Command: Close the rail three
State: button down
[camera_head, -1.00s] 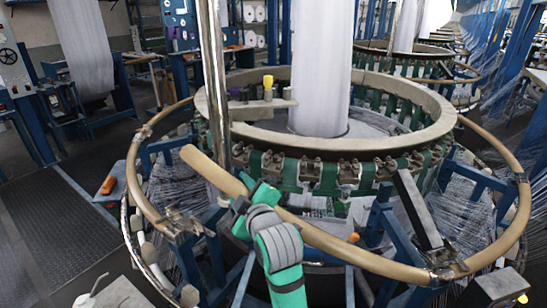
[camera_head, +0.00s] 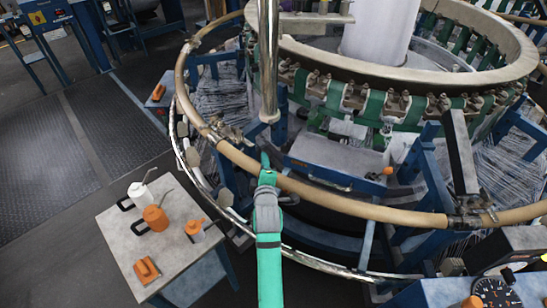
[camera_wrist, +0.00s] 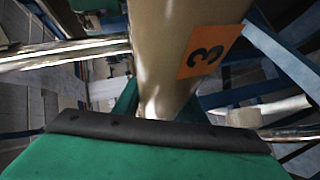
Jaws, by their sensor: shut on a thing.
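Rail three (camera_head: 350,203) is a tan curved tube segment at the front of the loom's ring. Its orange label with a black 3 (camera_wrist: 208,50) shows in the wrist view. Its left end is by the metal bracket (camera_head: 226,131) and the end of the left rail (camera_head: 185,95), roughly in line with it; I cannot tell whether a small gap is left. Its right end is at the right clamp (camera_head: 468,219). My gripper (camera_head: 268,172) is shut on the rail near its left end. In the wrist view the rail runs into my gripper (camera_wrist: 160,108), which hides part of it.
A grey side table (camera_head: 150,235) with a white can, an orange can and other orange items stands at the lower left. A vertical metal pole (camera_head: 268,60) rises behind my gripper. A shiny lower hoop (camera_head: 330,265) runs below the rail. Dark floor is clear at left.

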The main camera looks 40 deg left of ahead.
jog(key=shift+d+f, duration=0.1)
jog(key=shift+f, duration=0.6)
jog(key=c, duration=1.1)
grip_release()
jog(key=shift+f, duration=0.1)
jog(key=shift+r, duration=0.25)
jog(key=v, duration=1)
jog(key=shift+s+d+r, duration=0.1)
jog(key=shift+s+d, duration=0.1)
jog(key=shift+s, duration=0.05)
jog(key=shift+w, duration=0.1)
